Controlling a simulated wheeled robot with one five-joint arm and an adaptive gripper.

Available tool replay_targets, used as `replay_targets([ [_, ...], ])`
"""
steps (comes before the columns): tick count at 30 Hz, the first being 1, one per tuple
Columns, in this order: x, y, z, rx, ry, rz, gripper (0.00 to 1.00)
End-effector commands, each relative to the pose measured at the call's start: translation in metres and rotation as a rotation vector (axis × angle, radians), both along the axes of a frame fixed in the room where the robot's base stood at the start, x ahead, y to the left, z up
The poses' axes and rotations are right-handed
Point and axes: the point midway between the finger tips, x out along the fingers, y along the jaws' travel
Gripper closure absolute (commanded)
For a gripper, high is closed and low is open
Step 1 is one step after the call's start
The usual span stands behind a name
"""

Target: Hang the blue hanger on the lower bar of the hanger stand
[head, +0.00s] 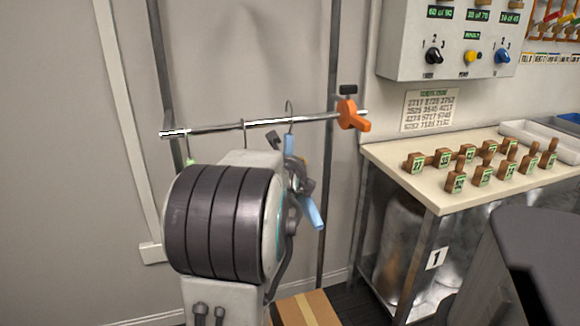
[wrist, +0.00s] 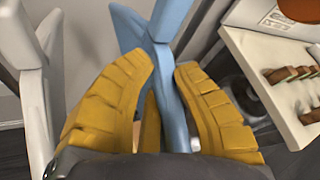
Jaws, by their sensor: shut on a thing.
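The bar (head: 215,127) of the hanger stand runs across between two dark uprights. The blue hanger (head: 312,213) is near its right part, partly hidden by my arm. Its metal hook rises to the bar; I cannot tell whether it rests on the bar or is only in front of it. My gripper (head: 299,180) is mostly hidden behind my arm in the head view. In the wrist view my gripper's yellow fingers (wrist: 164,72) are closed around the blue hanger (wrist: 162,22).
An orange clamp (head: 349,113) sits at the bar's right end. Another hanger hook (head: 243,131) hangs on the bar to the left. A white hanger (wrist: 32,95) is close left of my fingers. A table (head: 437,190) with several wooden stamps stands at right.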

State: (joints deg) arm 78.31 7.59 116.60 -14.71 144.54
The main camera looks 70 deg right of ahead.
Motion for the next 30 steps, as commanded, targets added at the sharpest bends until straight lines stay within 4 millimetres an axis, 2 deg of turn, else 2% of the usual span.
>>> replay_targets([
  [2,-0.001,0.000,0.001,-0.002,0.000,-0.003,1.00],
  [15,0.007,-0.007,-0.027,0.000,0.000,0.011,1.00],
  [30,0.010,-0.009,-0.030,0.000,0.001,0.015,1.00],
])
